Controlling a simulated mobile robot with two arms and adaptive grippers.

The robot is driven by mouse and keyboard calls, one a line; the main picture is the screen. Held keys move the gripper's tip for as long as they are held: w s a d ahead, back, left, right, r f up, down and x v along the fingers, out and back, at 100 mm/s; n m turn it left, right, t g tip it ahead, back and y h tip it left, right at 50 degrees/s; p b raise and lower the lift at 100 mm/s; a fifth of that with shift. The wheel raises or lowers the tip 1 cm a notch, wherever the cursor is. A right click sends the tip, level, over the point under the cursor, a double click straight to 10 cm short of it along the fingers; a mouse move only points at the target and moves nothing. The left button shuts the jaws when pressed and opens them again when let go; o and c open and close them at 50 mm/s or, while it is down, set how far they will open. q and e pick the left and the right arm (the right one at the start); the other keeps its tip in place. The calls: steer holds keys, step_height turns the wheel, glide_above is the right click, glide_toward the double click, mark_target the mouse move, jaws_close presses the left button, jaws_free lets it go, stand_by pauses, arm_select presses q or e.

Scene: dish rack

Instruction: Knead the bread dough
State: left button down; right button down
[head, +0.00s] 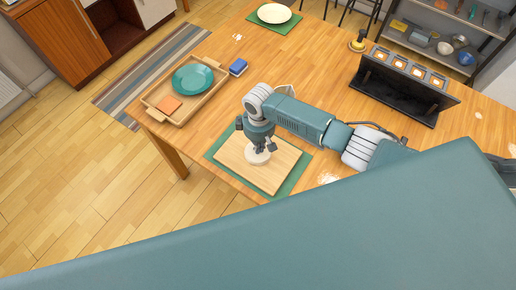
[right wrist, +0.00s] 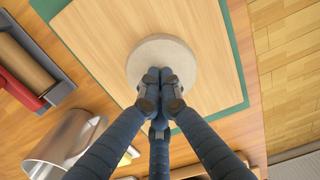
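The bread dough (head: 257,158) is a pale, flat, round piece on a light wooden board (head: 283,170), which lies on a green mat (head: 302,170). My right gripper (head: 258,148) points down at the dough. In the right wrist view, the dough (right wrist: 160,50) is a disc on the board (right wrist: 95,50). The fingertips of my right gripper (right wrist: 160,90) are together over the dough's near edge, with nothing seen between them. I cannot tell whether they touch it. My left gripper is not in view.
A dark rack (head: 400,90) stands at the right. A metal cylinder (right wrist: 68,140) shows in the right wrist view.

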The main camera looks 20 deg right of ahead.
steer(key=shift+s+f+b, duration=0.1)
steer(key=shift+f+b, duration=0.2)
steer(key=shift+f, duration=0.25)
steer(key=shift+r, duration=0.1)
steer(key=shift+r+p, duration=0.55)
steer(key=shift+p, duration=0.2)
steer(key=shift+a, duration=0.6)
